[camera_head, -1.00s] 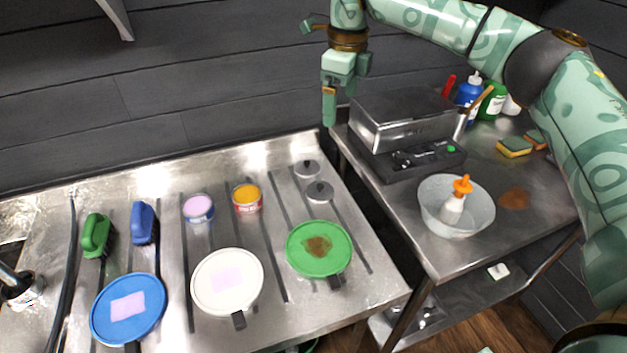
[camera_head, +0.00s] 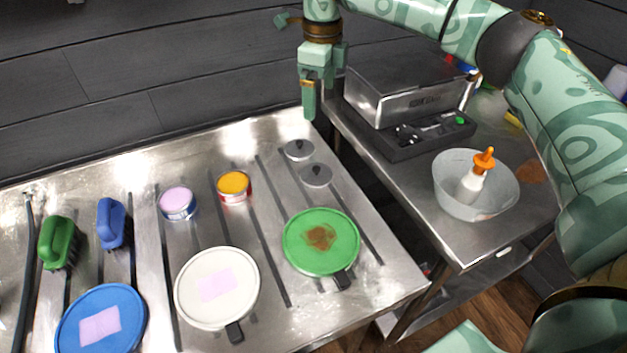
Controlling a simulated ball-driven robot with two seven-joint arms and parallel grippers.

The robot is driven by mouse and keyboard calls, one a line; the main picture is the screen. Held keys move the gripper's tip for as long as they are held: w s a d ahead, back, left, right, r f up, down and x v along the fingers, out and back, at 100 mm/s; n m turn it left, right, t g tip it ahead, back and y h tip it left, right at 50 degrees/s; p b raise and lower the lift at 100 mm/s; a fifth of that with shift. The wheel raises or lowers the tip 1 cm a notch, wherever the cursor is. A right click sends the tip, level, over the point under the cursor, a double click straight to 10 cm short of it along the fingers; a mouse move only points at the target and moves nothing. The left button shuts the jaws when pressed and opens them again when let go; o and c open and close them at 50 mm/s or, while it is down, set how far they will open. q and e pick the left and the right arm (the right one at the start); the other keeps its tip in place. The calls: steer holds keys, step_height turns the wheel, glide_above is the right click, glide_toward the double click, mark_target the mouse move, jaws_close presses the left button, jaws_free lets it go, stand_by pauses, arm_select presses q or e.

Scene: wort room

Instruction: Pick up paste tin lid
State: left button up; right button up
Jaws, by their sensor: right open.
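Two small round grey metal lids with dark knobs lie at the back right of the steel table (camera_head: 285,285). The rear lid (camera_head: 299,150) is nearest the back edge, and the front lid (camera_head: 316,175) lies just in front of it. I cannot tell which one belongs to the paste tin. Two open tins stand to their left: one with lilac contents (camera_head: 178,204) and one with orange contents (camera_head: 234,187). My right gripper (camera_head: 309,98) is open and empty, pointing down above the table's back edge near the rear lid. My left gripper is not in view.
Green (camera_head: 320,242), white (camera_head: 217,288) and blue (camera_head: 101,319) round boards lie in front. Green (camera_head: 57,242) and blue (camera_head: 112,224) brushes lie left. A steel box (camera_head: 407,97) and a bowl (camera_head: 476,202) holding a bottle stand on the right table.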

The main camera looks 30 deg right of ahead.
steer(key=b, duration=0.3)
glide_above(316, 167)
step_height(316, 167, down, 6)
steer(key=f+b, duration=0.1)
steer(key=f, duration=0.2)
steer(key=f+b, duration=0.1)
steer(key=f, duration=0.3)
steer(key=f+b, duration=0.1)
steer(key=f, duration=0.2)
steer(key=shift+s+d+f, duration=0.1)
steer(key=shift+s+f, duration=0.1)
steer(key=shift+s, duration=0.05)
steer(key=f+b, duration=0.3)
steer(key=f, duration=0.2)
steer(key=shift+w+f, duration=0.15)
steer(key=shift+w, duration=0.05)
steer(key=shift+s+r, duration=0.1)
steer(key=shift+r, duration=0.1)
steer(key=c, duration=1)
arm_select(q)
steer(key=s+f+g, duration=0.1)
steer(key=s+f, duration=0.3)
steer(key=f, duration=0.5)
arm_select(e)
steer(key=shift+c, duration=0.2)
steer(key=shift+r, duration=0.1)
